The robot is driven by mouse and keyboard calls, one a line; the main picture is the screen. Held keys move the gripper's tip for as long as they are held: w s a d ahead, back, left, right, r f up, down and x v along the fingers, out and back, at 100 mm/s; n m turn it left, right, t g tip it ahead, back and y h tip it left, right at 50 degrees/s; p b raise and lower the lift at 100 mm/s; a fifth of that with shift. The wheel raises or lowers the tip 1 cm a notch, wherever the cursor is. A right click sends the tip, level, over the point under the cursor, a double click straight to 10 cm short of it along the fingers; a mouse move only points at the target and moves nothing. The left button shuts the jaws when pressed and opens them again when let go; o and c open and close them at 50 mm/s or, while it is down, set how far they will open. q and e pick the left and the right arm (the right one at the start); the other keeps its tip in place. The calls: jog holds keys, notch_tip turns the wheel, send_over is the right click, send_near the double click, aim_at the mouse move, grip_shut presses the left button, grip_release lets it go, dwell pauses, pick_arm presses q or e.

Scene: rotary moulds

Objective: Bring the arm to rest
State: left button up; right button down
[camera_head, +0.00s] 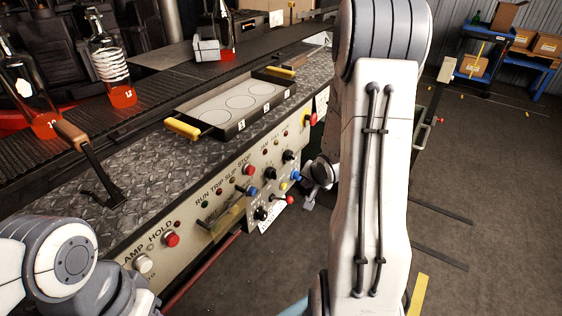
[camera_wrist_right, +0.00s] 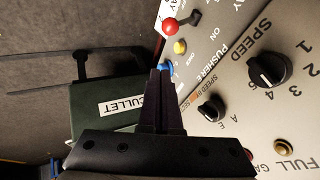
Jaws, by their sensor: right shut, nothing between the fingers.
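My right arm (camera_head: 375,170) hangs down through the middle of the head view, in front of the control panel. Its gripper (camera_head: 309,201) shows small beside the panel's right part, partly hidden by my arm. In the right wrist view the gripper (camera_wrist_right: 162,75) has its two dark fingers together, with nothing between them. The fingertips overlap a blue button (camera_wrist_right: 167,68) in that picture; I cannot tell whether they touch it. Part of my left arm (camera_head: 65,260) shows at the lower left; its gripper is outside the view.
The control panel (camera_head: 187,225) has knobs, buttons and levers. A tray (camera_head: 238,108) with yellow handles lies on the ledge. Red-glowing bottles (camera_head: 122,95) stand behind. A dark green box labelled CULLET (camera_wrist_right: 95,112) is near the fingers. Open floor (camera_head: 480,160) lies right.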

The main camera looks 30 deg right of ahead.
jog(key=s+a+r+n+g+y, duration=0.1)
jog(key=s+a+r+n+g, duration=0.15)
jog(key=a+n, duration=0.45)
jog(key=s+a+r+n+g, duration=0.1)
jog(key=s+a+r+n, duration=0.2)
jog(key=a, duration=0.8)
jog(key=s+a+r+n+g+y, duration=0.1)
jog(key=s+a+r+n+g, duration=0.15)
jog(key=s+a+n, duration=0.4)
jog(key=s+a+r+n+g+y, duration=0.1)
jog(key=s+a+r+n, duration=0.25)
jog(key=s+a, duration=0.65)
notch_tip(320, 180, up, 21)
jog(key=p, duration=2)
jog(key=shift+w+f+m+p, duration=0.15)
jog(key=shift+w+m+p, duration=0.05)
jog(key=shift+m+p, duration=0.2)
